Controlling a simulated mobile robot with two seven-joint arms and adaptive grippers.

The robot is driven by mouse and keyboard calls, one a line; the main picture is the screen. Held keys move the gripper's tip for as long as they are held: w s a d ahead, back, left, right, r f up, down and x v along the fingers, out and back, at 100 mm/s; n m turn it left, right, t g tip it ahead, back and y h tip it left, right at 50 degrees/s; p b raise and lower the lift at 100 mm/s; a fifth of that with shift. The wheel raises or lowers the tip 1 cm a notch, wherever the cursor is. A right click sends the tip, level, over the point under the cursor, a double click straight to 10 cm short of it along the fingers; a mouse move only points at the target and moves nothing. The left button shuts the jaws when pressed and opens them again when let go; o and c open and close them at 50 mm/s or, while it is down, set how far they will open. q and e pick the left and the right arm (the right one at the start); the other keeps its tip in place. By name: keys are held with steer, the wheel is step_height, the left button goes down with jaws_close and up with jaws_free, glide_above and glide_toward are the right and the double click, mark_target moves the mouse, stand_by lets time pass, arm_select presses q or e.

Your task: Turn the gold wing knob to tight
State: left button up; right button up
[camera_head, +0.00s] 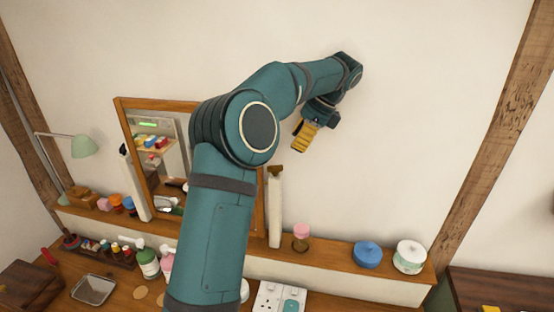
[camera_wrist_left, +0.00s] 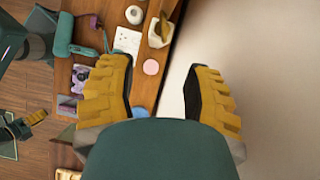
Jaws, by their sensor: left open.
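A small gold-brown piece (camera_head: 276,171), probably the wing knob, sits atop the cream post (camera_head: 275,215) at the mirror's right side. In the left wrist view it seems to show as a tan piece (camera_wrist_left: 165,28) at the top edge; its wing angle is too small to tell. My left gripper (camera_head: 303,137) hangs in front of the wall, above and right of the post, apart from it. In the left wrist view its yellow fingers (camera_wrist_left: 160,82) are spread with nothing between them. A yellow finger of what looks like my right gripper (camera_wrist_left: 36,117) shows at the left edge.
The wooden-framed mirror (camera_head: 119,104) is partly hidden by my left arm. The shelf (camera_head: 330,268) holds a pink-lidded jar (camera_head: 301,236), a blue pot (camera_head: 367,255) and a white pot (camera_head: 410,257). A socket strip (camera_head: 268,296) lies below. The wall right of the gripper is clear.

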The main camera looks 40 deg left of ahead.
mark_target(275, 170)
arm_select(q)
steer(key=s+a+f+y, duration=0.1)
steer(key=f, duration=0.2)
steer(key=s+a+f+m+y, duration=0.1)
steer(key=a+f, duration=0.1)
steer(key=f, duration=0.1)
steer(key=s+a+f+g+y, duration=0.1)
steer(key=a+f, duration=0.1)
steer(key=f, duration=0.1)
steer(key=shift+s+a+m+y, duration=0.1)
steer(key=shift+s+m+y, duration=0.05)
steer(key=shift+m+y, duration=0.15)
stand_by(0.4)
steer(key=shift+r, duration=0.1)
jaws_close()
